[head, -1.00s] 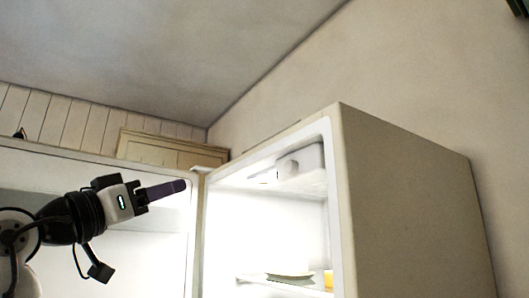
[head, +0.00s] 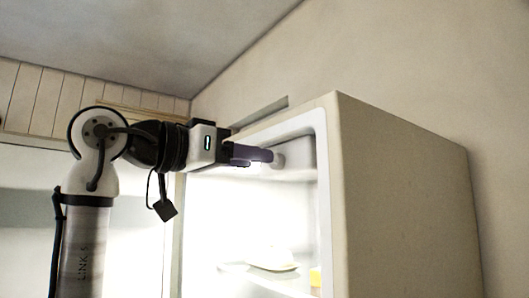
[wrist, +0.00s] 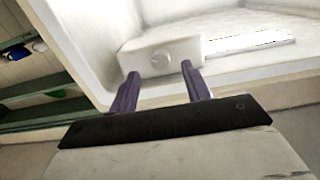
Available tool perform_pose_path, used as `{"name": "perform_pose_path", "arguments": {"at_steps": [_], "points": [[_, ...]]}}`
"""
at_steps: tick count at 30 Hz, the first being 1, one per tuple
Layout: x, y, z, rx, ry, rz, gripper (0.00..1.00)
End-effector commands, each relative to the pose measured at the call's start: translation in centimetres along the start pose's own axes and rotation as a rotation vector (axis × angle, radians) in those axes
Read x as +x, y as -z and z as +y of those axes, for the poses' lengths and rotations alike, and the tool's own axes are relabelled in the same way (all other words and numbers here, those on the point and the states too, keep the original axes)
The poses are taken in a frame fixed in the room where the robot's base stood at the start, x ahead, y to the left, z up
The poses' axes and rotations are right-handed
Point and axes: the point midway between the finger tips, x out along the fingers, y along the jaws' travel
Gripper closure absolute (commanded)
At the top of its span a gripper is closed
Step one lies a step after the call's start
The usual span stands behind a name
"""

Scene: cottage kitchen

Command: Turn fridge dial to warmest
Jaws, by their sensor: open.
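The fridge dial (wrist: 161,60) is a round pale knob on the front of a white control box (wrist: 133,60) under the fridge ceiling. In the head view the dial (head: 278,161) shows at the tip of my gripper (head: 266,155). In the wrist view my gripper (wrist: 159,70) is open, with one purple finger on each side of the dial and the dial a little beyond the fingertips. I cannot tell whether a finger touches it. No dial marking is readable. The fridge (head: 400,190) stands open and lit.
A shelf (head: 235,268) inside the fridge holds a pale dish (head: 272,259) and a yellow item (head: 315,276), well below my gripper. The open fridge door (head: 30,220) is at the left, behind my arm. The fridge's side wall is close on the right.

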Motion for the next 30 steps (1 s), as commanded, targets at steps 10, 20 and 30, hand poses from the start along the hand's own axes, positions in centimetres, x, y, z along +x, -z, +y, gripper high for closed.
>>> {"name": "perform_pose_path", "arguments": {"at_steps": [10, 20, 30], "points": [[3.7, 0.0, 0.0, 0.000, 0.000, 0.000, 0.52], [3.9, 0.0, 0.0, 0.000, 0.000, 0.000, 0.57], [3.9, 0.0, 0.0, 0.000, 0.000, 0.001, 0.96]]}}
